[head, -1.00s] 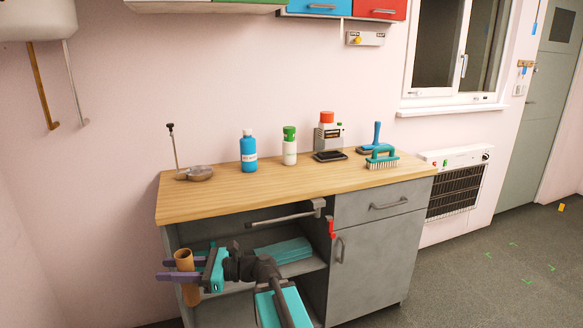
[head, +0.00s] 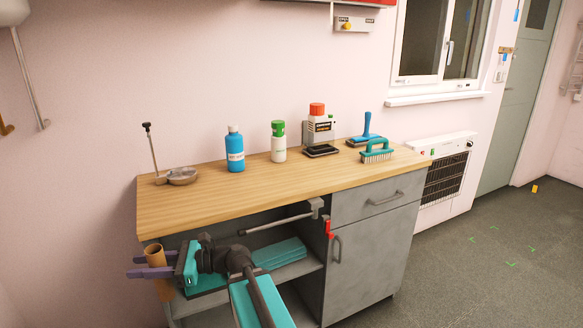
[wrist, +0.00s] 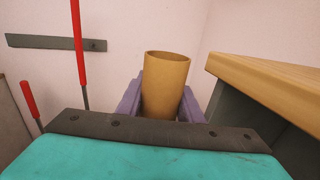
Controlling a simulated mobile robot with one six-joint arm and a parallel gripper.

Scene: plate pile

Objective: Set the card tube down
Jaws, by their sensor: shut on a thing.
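The brown card tube (head: 155,256) is upright at the lower left in the head view, in front of the left end of the grey cabinet. It also shows in the wrist view (wrist: 165,85), with its open top end visible. My gripper (head: 152,266) is shut on the tube, with a purple finger on each side of it. The wrist view shows the same two fingers beside the tube. The tube's lower part is hidden in the wrist view, and I cannot tell what lies under it.
The wooden worktop (head: 205,205) holds a blue bottle (head: 235,150), a white bottle with a green cap (head: 278,145), brushes and a metal dish (head: 182,176). The worktop edge is close right of the tube in the wrist view. Open shelves (head: 290,268) lie below.

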